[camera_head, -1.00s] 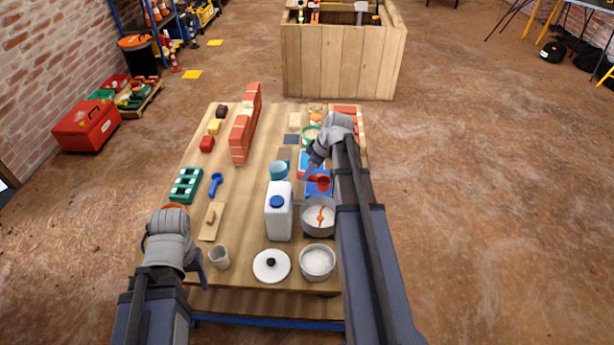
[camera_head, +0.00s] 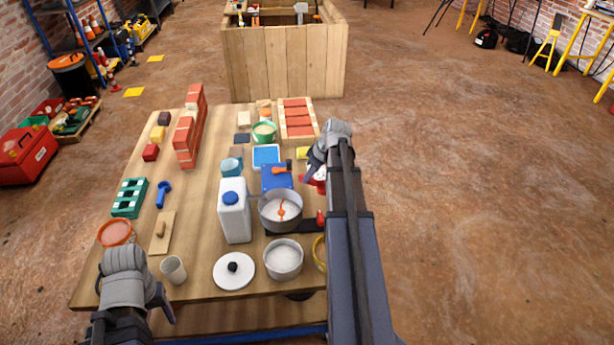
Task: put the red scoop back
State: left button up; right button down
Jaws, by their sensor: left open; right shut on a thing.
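The red scoop (camera_head: 320,186) is at the right side of the table in the head view, partly hidden by my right gripper and arm. My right gripper (camera_head: 312,180) is shut on the red scoop, just right of a blue object (camera_head: 277,178). Whether the scoop touches the table is hard to tell. My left gripper (camera_head: 165,307) is open and empty near the table's front left, below the beige cup (camera_head: 173,269).
A grey pot (camera_head: 265,222), a white jug with a blue cap (camera_head: 234,222), a white lid (camera_head: 226,277) and a bowl of white material (camera_head: 283,274) crowd the table's front middle. A brick wall (camera_head: 187,142) stands behind. The left middle has some free wood.

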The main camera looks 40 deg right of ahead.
jog(key=shift+f+b, duration=2.45)
jog(key=shift+f, duration=0.1)
jog(key=shift+f+b, duration=0.4)
jog(key=c, duration=0.7)
grip_release()
jog(key=shift+o, duration=0.4)
jog(key=o, duration=0.3)
jog(key=shift+r, duration=0.2)
